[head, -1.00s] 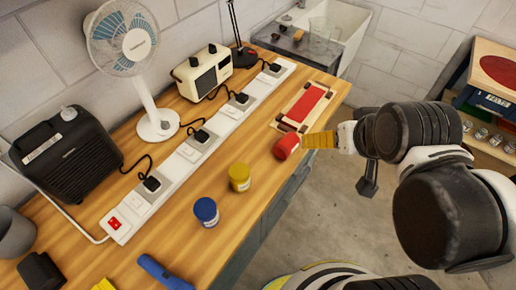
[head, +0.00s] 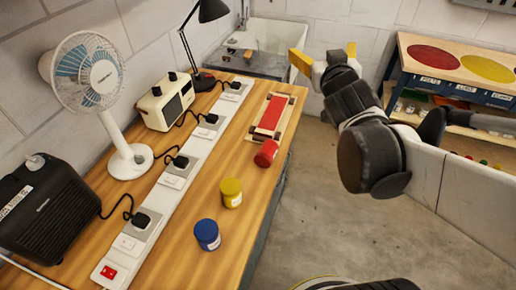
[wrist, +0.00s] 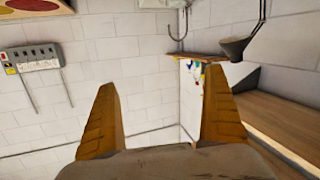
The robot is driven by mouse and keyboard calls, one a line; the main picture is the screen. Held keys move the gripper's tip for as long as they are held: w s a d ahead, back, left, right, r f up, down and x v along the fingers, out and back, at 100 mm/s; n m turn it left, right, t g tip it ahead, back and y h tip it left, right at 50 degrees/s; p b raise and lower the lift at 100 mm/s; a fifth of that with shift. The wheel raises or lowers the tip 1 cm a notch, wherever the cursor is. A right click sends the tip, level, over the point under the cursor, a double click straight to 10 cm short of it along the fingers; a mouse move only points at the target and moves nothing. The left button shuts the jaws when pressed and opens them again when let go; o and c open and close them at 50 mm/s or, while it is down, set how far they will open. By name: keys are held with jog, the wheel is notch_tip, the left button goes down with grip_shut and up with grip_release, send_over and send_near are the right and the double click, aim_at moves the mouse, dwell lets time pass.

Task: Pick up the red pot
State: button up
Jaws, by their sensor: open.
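My gripper (head: 299,58) is raised in the air beyond the far end of the bench, well away from the pot. In the wrist view my gripper's two yellow fingers (wrist: 163,118) are spread wide with nothing between them. The red pot is not in the wrist view.
A yellow pot (head: 231,192) and a blue pot (head: 207,235) stand on the bench (head: 185,245). A long power strip (head: 170,181), fan (head: 128,160), cream appliance (head: 165,103) and black lamp (head: 204,82) line the wall side. A shelf unit (head: 400,85) stands right.

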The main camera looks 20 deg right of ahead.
jog(key=w+r+n+t+y, duration=0.1)
jog(key=w+r+t, duration=0.1)
jog(key=w+t, duration=0.1)
jog(key=n+g+y+b, duration=0.6)
jog(key=n+g+y, duration=0.45)
jog(key=y, duration=0.35)
send_near(269, 148)
jog(key=x, duration=0.2)
jog(key=shift+t, duration=0.25)
jog(key=b+x, duration=0.1)
jog(key=x, duration=0.4)
jog(key=shift+s+a+f, duration=0.1)
jog(key=shift+s, duration=0.05)
jog(key=shift+r+b+x, duration=0.2)
jog(key=shift+b+x, duration=0.35)
jog(key=shift+x, duration=0.85)
jog(key=shift+r+b+x, duration=0.15)
jog(key=shift+b+x, duration=0.35)
jog(key=shift+x, duration=0.9)
jog(key=shift+a+r, duration=0.1)
jog(key=shift+a, duration=0.05)
jog(key=c, duration=1.4)
